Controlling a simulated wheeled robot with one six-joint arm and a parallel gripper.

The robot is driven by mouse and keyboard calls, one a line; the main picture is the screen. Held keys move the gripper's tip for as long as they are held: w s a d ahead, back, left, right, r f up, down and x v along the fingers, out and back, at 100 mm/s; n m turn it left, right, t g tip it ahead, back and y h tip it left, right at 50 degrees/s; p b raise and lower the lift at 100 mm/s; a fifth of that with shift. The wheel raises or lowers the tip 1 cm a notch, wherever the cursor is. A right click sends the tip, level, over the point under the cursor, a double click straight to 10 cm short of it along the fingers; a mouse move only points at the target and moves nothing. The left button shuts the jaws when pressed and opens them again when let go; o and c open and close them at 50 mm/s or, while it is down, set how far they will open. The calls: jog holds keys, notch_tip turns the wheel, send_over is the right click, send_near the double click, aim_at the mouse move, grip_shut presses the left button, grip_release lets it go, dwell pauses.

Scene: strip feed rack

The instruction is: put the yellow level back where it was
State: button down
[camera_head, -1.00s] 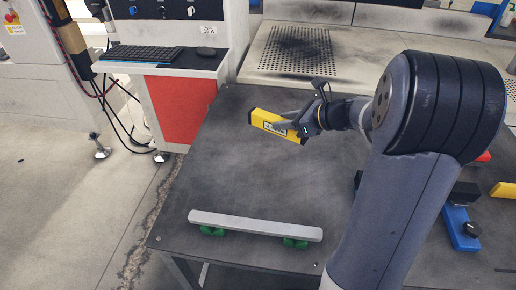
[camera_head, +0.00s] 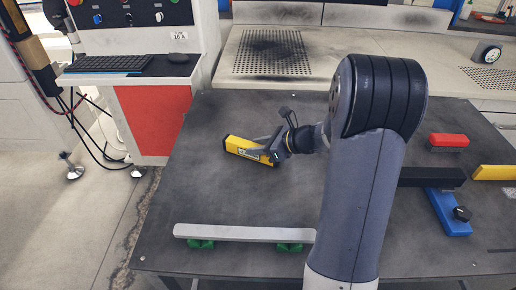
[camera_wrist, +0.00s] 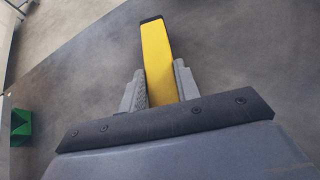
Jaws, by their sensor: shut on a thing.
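The yellow level (camera_head: 246,150) is a short yellow bar with dark end caps. It is in my gripper over the left part of the dark table. My gripper (camera_head: 268,152) is shut on its right end in the head view. In the wrist view the level (camera_wrist: 157,55) sticks out between the two grey fingers (camera_wrist: 159,88), pointing away from the wrist. I cannot tell for sure how far it is above the table (camera_head: 190,190).
A grey bar (camera_head: 240,233) rests on green supports (camera_head: 200,244) at the table's front left. To the right lie a red block (camera_head: 449,141), a black bar (camera_head: 432,177), a blue piece (camera_head: 447,211) and a yellow bar (camera_head: 495,173). A keyboard (camera_head: 110,63) stands beyond the table.

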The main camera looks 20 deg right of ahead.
jog(key=shift+f, duration=0.2)
jog(key=c, duration=1.1)
grip_release()
jog(key=shift+o, duration=0.2)
jog(key=shift+r, duration=0.15)
jog(key=shift+s+d+r, duration=0.1)
jog(key=shift+d+r, duration=0.1)
jog(key=shift+r, duration=0.05)
jog(key=p+v, duration=0.2)
jog(key=v, duration=0.9)
jog(key=shift+s, duration=0.3)
